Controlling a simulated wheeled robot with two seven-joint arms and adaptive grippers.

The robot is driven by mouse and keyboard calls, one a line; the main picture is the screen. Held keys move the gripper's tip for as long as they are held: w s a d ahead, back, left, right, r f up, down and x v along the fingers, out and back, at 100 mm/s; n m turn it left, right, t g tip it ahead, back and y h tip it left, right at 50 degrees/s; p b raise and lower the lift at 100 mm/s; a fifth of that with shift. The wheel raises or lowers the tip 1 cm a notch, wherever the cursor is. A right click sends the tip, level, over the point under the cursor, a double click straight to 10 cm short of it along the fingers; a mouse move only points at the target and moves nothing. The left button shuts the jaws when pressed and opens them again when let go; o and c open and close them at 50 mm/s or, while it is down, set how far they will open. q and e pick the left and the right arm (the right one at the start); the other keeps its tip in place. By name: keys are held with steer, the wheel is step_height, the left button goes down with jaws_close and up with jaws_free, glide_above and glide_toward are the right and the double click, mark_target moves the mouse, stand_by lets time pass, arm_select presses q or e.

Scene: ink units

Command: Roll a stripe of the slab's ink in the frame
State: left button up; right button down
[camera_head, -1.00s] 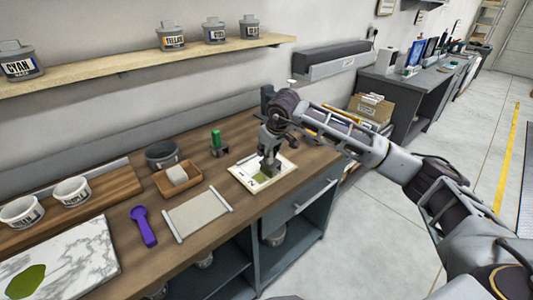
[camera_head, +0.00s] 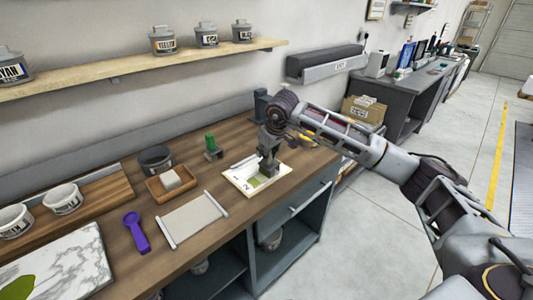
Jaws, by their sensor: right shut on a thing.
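The marble slab (camera_head: 75,262) lies at the lower left with a patch of olive-green ink (camera_head: 18,288) on it. The white frame (camera_head: 280,172) lies flat on the wooden bench, and a green ink patch (camera_head: 256,182) shows inside it. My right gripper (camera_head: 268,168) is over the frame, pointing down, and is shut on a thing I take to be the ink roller. That tool is almost wholly hidden by the gripper, so I cannot tell whether it touches the sheet. My left gripper is not in view.
A purple tool (camera_head: 136,232) and a grey sheet with pale end bars (camera_head: 193,219) lie on the bench. A wooden tray with a pale block (camera_head: 171,179), a dark tub (camera_head: 156,158) and a green-topped item (camera_head: 210,143) stand behind. White tubs (camera_head: 63,197) are at left.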

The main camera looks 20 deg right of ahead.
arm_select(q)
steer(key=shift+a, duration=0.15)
arm_select(e)
steer(key=shift+d+f, duration=0.15)
steer(key=shift+d, duration=0.05)
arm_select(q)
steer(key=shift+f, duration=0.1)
arm_select(e)
steer(key=shift+w+d, duration=0.25)
steer(key=shift+d, duration=0.35)
steer(key=shift+w+d, duration=0.2)
steer(key=shift+d, duration=0.4)
steer(key=shift+d, duration=0.15)
steer(key=shift+w+d, duration=0.3)
steer(key=shift+d, duration=0.3)
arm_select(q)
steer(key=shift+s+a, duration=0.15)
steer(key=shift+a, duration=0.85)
arm_select(e)
steer(key=shift+w+d+r, duration=0.25)
steer(key=shift+d, duration=0.35)
steer(key=shift+a, duration=0.15)
steer(key=shift+s+a+f, duration=0.1)
steer(key=shift+s+a, duration=0.2)
steer(key=shift+a, duration=0.35)
steer(key=shift+s+a+f, duration=0.1)
steer(key=shift+s+a, duration=0.15)
steer(key=shift+a, duration=0.35)
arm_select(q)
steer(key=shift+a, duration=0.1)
